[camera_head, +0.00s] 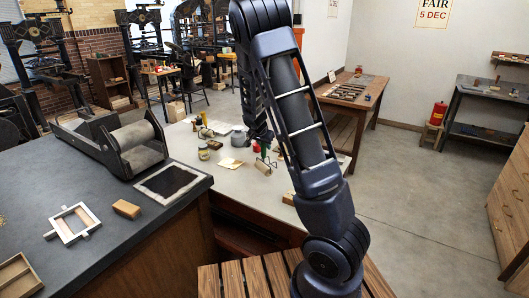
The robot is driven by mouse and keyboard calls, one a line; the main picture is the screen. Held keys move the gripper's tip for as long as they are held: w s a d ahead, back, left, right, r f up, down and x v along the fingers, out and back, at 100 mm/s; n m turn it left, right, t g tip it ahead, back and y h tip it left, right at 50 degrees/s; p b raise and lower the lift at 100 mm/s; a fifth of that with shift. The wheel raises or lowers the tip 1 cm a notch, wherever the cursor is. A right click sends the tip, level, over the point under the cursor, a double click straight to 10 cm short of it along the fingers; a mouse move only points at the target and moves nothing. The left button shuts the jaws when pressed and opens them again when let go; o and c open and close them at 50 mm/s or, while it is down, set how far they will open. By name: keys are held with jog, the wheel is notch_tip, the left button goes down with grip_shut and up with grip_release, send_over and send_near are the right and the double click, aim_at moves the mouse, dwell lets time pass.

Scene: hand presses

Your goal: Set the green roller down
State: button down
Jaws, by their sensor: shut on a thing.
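My gripper (263,145) is at the end of my dark arm, pointing down over the pale worktop (207,167). It is shut on the green roller (263,166), which hangs below it with a green handle and a tan cylinder in a thin frame. Whether the cylinder touches the worktop or is just above it, I cannot tell. My arm hides part of the worktop to the right of the roller.
The dark counter (100,235) at the left holds a press (122,140), a black inked slab (172,181) and a wooden block (126,209).

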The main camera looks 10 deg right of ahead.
aim_at(264, 152)
notch_tip(264, 152, down, 4)
jog(key=shift+r, duration=0.2)
jog(key=shift+f, duration=0.3)
jog(key=shift+s+f, duration=0.25)
jog(key=shift+f, duration=0.2)
jog(key=c, duration=1.1)
grip_release()
jog(key=shift+w+f, duration=0.1)
jog(key=shift+w, duration=0.1)
jog(key=shift+r, duration=0.3)
